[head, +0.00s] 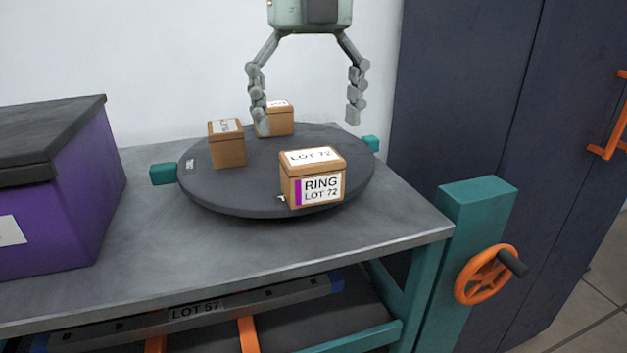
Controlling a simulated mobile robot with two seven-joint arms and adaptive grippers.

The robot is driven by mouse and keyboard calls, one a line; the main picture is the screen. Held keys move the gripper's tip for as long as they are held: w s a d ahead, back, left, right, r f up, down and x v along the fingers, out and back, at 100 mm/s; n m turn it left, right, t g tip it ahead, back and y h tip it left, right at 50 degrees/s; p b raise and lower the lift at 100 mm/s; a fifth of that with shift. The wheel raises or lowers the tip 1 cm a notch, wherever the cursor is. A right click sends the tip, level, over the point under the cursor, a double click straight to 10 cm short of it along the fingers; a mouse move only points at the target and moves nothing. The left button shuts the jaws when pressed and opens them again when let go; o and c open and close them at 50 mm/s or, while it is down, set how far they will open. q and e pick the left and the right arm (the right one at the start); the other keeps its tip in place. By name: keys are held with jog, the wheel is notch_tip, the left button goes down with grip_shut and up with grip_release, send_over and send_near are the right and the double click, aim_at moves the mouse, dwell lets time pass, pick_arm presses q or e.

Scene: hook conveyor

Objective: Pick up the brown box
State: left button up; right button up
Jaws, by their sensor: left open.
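Three brown boxes sit on a dark round turntable (255,190). The nearest brown box (312,177) has a white top label and a front label reading "RING LOT 72" with a purple stripe. A second brown box (228,150) stands at the left of the disc. A third brown box (281,121) stands at the back. My left gripper (309,118) hangs from the top of the view, fingers pointing down, open and empty. Its left finger overlaps part of the back box; I cannot tell whether they touch. My right gripper is not in view.
The turntable rests on a grey metal table (130,255). A purple bin with a dark lid (60,215) stands at the left. A teal post (475,225) with an orange handwheel (485,275) is at the right, before a dark cabinet (480,90). A lower shelf carries a "LOT 57" label.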

aim_at(311, 156)
pick_arm(q)
notch_tip(311, 156, down, 4)
jog(key=shift+r, duration=0.1)
jog(key=f, duration=0.2)
jog(key=f+p, duration=0.1)
jog(key=f, duration=0.1)
jog(key=shift+s+d, duration=0.1)
jog(key=shift+s, duration=0.1)
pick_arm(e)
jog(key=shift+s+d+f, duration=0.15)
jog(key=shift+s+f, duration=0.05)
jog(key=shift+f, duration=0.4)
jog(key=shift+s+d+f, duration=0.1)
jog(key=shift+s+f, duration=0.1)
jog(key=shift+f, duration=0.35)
pick_arm(q)
jog(key=shift+c, duration=0.3)
jog(key=c, duration=1.3)
